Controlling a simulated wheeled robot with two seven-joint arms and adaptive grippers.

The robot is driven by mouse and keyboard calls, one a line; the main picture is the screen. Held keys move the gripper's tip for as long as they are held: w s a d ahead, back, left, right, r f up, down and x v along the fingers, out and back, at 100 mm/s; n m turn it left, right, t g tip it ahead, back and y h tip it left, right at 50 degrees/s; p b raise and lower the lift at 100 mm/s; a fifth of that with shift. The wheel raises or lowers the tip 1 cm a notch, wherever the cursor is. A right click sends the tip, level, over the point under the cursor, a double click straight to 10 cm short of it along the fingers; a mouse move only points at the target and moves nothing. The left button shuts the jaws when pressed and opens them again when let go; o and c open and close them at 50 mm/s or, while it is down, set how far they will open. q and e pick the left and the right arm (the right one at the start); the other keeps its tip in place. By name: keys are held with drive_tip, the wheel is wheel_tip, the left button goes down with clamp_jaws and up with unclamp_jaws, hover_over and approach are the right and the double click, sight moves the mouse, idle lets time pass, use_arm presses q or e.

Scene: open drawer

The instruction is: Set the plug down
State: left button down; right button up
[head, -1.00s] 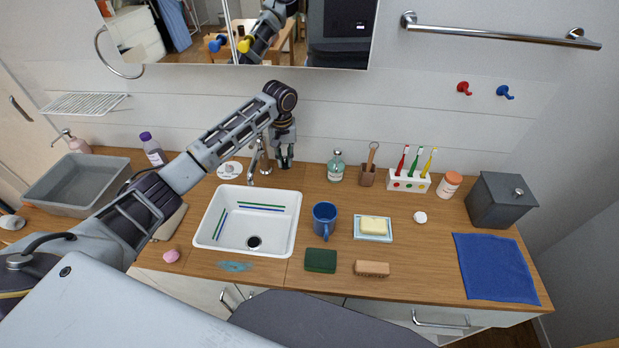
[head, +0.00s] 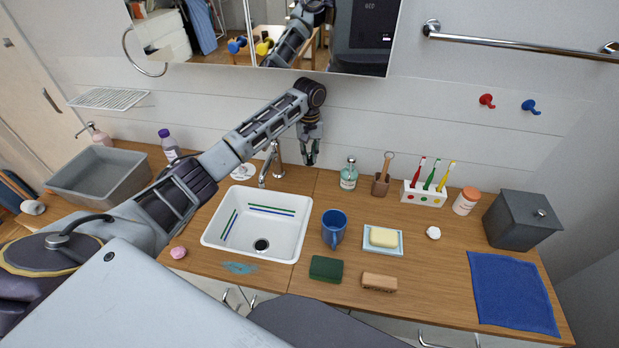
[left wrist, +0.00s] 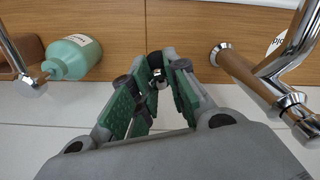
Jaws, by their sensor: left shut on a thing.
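My left gripper (head: 311,155) points down behind the sink, to the right of the tap (head: 277,160), with its fingertips low over the back of the wooden counter. In the left wrist view the fingers (left wrist: 157,80) are shut on a small dark plug (left wrist: 155,60), which is mostly hidden between the green pads. I cannot tell whether the plug touches the counter. The white sink (head: 211,235) has a dark drain hole (head: 261,245) in its floor. My right gripper is not in view.
A blue mug (head: 334,230), soap dish (head: 370,248), brush holder (head: 381,185) and toothbrush stand (head: 424,197) are further right. A white disc (head: 243,171) lies left of the tap.

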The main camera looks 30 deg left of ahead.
sight(309, 160)
use_arm(q)
drive_tip(key=shift+f, duration=2.8)
drive_tip(key=shift+f+p, duration=0.3)
drive_tip(key=shift+f, duration=1.6)
drive_tip(key=c, duration=1.4)
unclamp_jaws()
drive_tip(key=shift+f, duration=0.1)
drive_tip(key=shift+r+b, duration=0.5)
drive_tip(key=shift+r, duration=5.65)
